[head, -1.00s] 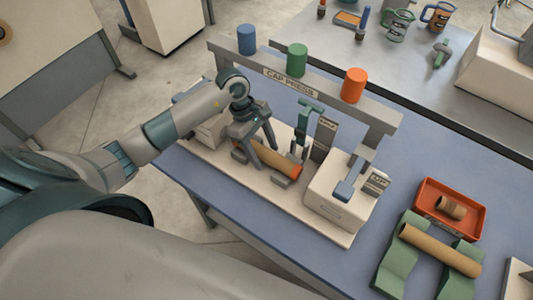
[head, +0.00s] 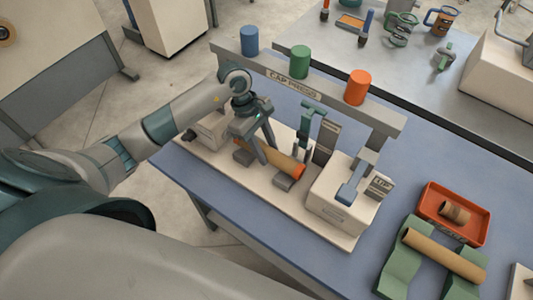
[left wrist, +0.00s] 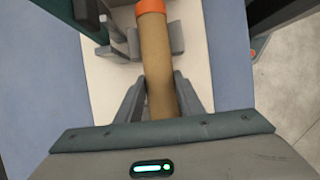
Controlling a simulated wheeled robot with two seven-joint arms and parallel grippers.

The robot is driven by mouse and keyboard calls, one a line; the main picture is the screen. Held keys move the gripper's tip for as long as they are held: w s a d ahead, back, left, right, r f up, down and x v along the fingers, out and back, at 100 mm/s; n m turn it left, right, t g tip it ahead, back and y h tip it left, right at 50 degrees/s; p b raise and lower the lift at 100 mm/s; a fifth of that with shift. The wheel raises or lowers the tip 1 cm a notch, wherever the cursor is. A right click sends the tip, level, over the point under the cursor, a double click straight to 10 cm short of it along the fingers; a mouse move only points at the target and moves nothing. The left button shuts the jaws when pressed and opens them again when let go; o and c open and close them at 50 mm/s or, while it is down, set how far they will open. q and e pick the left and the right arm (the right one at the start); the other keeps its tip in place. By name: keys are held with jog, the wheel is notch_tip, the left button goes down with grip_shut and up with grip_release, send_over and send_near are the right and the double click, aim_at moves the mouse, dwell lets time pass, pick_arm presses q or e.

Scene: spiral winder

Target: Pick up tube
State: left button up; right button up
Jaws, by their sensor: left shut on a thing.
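A brown cardboard tube (head: 283,161) with an orange end lies over grey support blocks on the cream base of the cap press. My left gripper (head: 267,148) reaches down from above and is shut on it near its left part. The tube's left end is hidden behind the gripper. In the left wrist view the tube (left wrist: 156,60) runs between the two fingers (left wrist: 160,90), orange end at the top. Another brown tube (head: 443,256) lies on green V-shaped supports at the right. My right gripper is not in view.
Blue, green and orange cylinders (head: 358,87) stand on the press beam (head: 310,93) behind the gripper. A green-topped clamp (head: 313,118) and a white block with a blue lever (head: 347,190) stand right of the tube. An orange tray (head: 452,238) holds a short tube piece.

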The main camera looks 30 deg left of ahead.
aim_at(267, 149)
pick_arm(q)
notch_tip(267, 149, up, 8)
jog(key=shift+f+b, duration=0.1)
jog(key=shift+b, duration=1.15)
jog(key=shift+d, duration=0.1)
